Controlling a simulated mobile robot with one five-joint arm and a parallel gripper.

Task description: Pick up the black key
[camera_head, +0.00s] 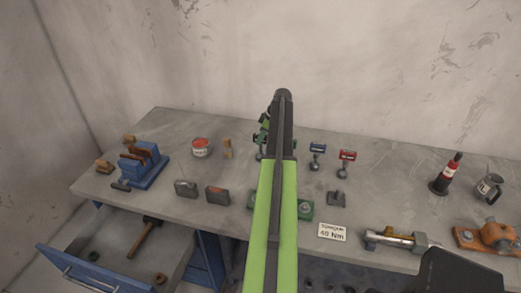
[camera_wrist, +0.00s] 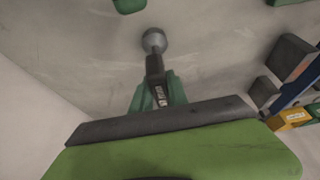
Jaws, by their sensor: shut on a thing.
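The black key (camera_wrist: 155,72) is in the middle of the wrist view, with a round grey metal end (camera_wrist: 154,40) and a dark body with small pale lettering. My gripper (camera_wrist: 158,92) has its green fingers closed around the key's body. In the head view my gripper (camera_head: 262,136) is mostly hidden behind my arm, near the back of the bench. A round metal end (camera_head: 260,155) shows just below it. I cannot tell whether the key touches the bench top.
A blue-handled key (camera_head: 317,149) and a red-handled key (camera_head: 347,157) stand right of my arm on the grey bench (camera_head: 185,128). A blue rack (camera_head: 147,168), a red-labelled tin (camera_head: 200,147) and dark blocks (camera_head: 217,195) lie left. An open drawer (camera_head: 75,270) holds a hammer (camera_head: 144,237).

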